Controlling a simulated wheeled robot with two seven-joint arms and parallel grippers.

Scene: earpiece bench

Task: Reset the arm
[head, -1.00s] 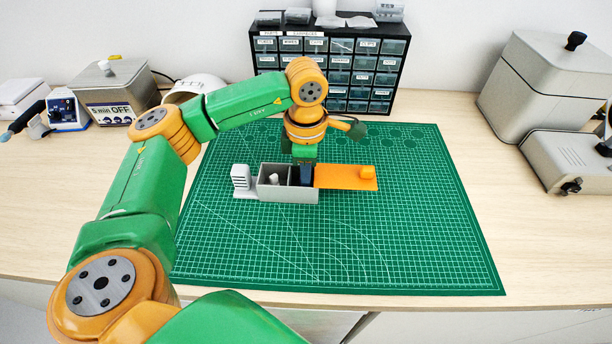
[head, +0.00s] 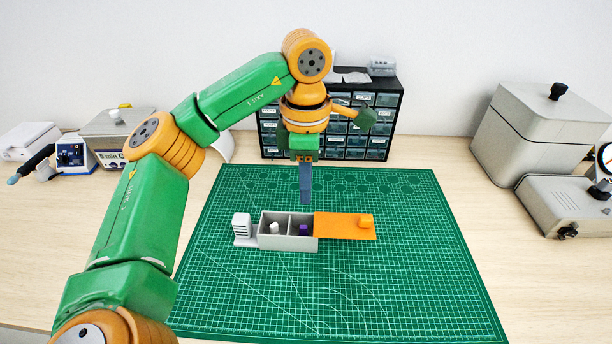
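My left arm reaches in from the left, and its gripper (head: 305,198) points down, raised above the far side of the grey box. From this angle I cannot tell whether its fingers are apart; nothing shows held below them. The grey box (head: 287,244) has two open compartments. A small white piece (head: 273,228) is in the left compartment and a dark purple piece (head: 304,230) in the right one. An orange plate with a knob (head: 340,227) extends to the right of the box. My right gripper is not in view.
A white ribbed block (head: 241,227) stands at the box's left end. The green cutting mat (head: 420,280) is otherwise clear. A drawer cabinet (head: 376,125) stands behind, grey machines (head: 540,135) at right, and small bench devices (head: 72,154) at left.

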